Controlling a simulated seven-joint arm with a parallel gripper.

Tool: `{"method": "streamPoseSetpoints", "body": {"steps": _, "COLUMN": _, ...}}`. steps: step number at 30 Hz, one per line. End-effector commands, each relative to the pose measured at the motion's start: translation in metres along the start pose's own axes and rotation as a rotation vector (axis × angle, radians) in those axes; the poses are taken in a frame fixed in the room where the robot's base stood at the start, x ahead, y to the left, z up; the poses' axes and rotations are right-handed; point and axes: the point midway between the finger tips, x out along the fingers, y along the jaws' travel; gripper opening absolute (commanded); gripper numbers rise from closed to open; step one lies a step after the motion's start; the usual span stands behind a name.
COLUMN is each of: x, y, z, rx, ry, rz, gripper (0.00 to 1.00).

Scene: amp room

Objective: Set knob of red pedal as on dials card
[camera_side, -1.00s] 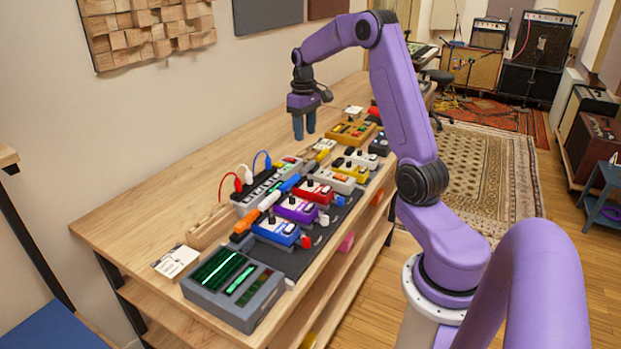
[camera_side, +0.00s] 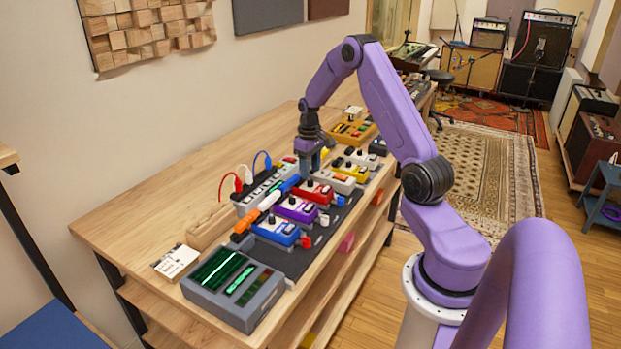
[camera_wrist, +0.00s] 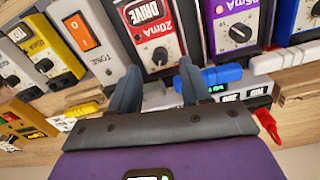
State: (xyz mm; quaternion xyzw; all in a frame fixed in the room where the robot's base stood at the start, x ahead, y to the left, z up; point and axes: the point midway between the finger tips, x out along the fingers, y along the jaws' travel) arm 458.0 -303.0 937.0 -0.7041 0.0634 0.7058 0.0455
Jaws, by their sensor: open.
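The red pedal (camera_side: 317,195) sits in the row on the dark mat, between the purple pedal and a white one. In the wrist view the red pedal (camera_wrist: 148,22) shows its black knob (camera_wrist: 160,56) with a pale mark, close to the fingertips. My gripper (camera_side: 311,172) is low over the back edge of the red pedal. In the wrist view my gripper (camera_wrist: 160,70) is open, with a finger on either side of the knob; I cannot tell whether they touch it. A white card (camera_side: 176,262) lies at the near left of the bench; its print is too small to read.
The purple pedal (camera_side: 297,210) and blue pedal (camera_side: 276,230) stand nearer the camera, the yellow pedal (camera_side: 351,171) farther. A power strip (camera_side: 265,190) with cables runs behind the row. A grey box with green screens (camera_side: 233,288) stands at the front. Bare bench lies left.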

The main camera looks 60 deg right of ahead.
Motion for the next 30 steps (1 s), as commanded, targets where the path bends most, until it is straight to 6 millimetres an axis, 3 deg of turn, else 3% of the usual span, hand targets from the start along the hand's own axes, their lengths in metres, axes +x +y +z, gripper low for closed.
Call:
{"method": "streamPoseSetpoints", "body": {"steps": 3, "x": 0.019, "y": 0.000, "z": 0.001, "rx": 0.000, "ry": -0.003, "rz": -0.001, "gripper": 0.48}}
{"method": "streamPoseSetpoints", "body": {"steps": 9, "x": 0.036, "y": 0.000, "z": 0.000, "rx": -0.001, "ry": 0.000, "rz": 0.000, "gripper": 0.48}}
{"method": "streamPoseSetpoints", "body": {"steps": 20, "x": 0.040, "y": 0.000, "z": 0.000, "rx": -0.001, "ry": 0.001, "rz": 0.000, "gripper": 0.48}}
{"method": "streamPoseSetpoints", "body": {"steps": 24, "x": 0.040, "y": 0.000, "z": 0.000, "rx": -0.001, "ry": 0.001, "rz": 0.000, "gripper": 0.02}}
{"method": "streamPoseSetpoints", "body": {"steps": 30, "x": 0.039, "y": 0.000, "z": 0.000, "rx": -0.003, "ry": 0.001, "rz": 0.000, "gripper": 0.00}}
